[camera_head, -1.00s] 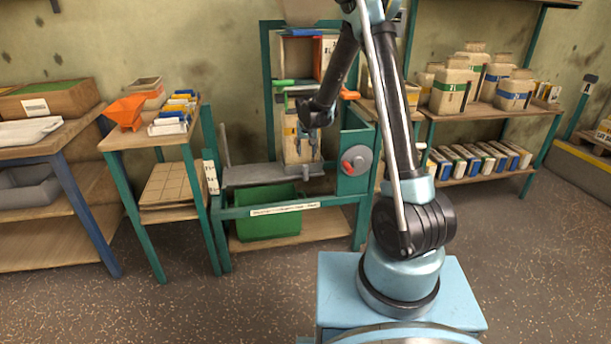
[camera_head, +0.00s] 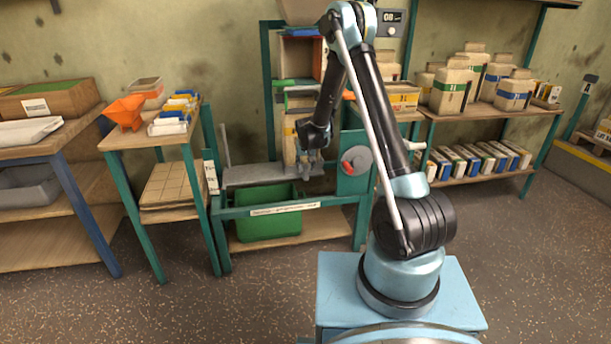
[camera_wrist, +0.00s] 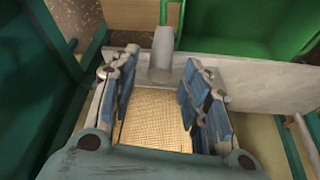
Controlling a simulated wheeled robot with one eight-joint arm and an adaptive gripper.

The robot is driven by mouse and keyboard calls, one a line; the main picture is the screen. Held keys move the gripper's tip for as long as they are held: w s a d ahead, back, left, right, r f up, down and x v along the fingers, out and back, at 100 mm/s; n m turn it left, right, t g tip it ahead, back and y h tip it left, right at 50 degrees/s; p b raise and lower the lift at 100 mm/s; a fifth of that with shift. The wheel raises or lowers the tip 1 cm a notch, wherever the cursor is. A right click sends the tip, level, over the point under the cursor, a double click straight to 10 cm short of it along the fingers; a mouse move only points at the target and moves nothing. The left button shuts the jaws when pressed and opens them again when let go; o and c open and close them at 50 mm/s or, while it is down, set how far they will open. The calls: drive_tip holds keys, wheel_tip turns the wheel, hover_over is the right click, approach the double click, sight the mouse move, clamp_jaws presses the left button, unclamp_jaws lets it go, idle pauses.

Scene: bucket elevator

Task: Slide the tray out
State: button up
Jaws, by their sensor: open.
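My gripper (camera_head: 312,162) hangs low at the front of the green-framed elevator stand, by the grey ledge (camera_head: 255,175). In the wrist view my gripper (camera_wrist: 172,98) is open, its two blue-padded fingers apart. A pale mesh surface (camera_wrist: 155,115) in a light frame shows below and between them; it may be the tray. A grey upright peg (camera_wrist: 162,48) stands just beyond the fingertips, in front of a flat grey plate (camera_wrist: 245,80). I cannot tell whether either finger touches anything. In the head view my arm and gripper hide part of the stand's middle.
A green bin (camera_head: 268,222) sits under the ledge; it also fills the top of the wrist view (camera_wrist: 250,25). A grey disc with a red knob (camera_head: 348,167) is on the stand's right side. Side tables (camera_head: 150,135) flank the left, loaded shelves (camera_head: 490,112) the right.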

sight(306, 172)
drive_tip(key=shift+x, duration=3.45)
drive_tip(key=shift+c, duration=0.6)
clamp_jaws()
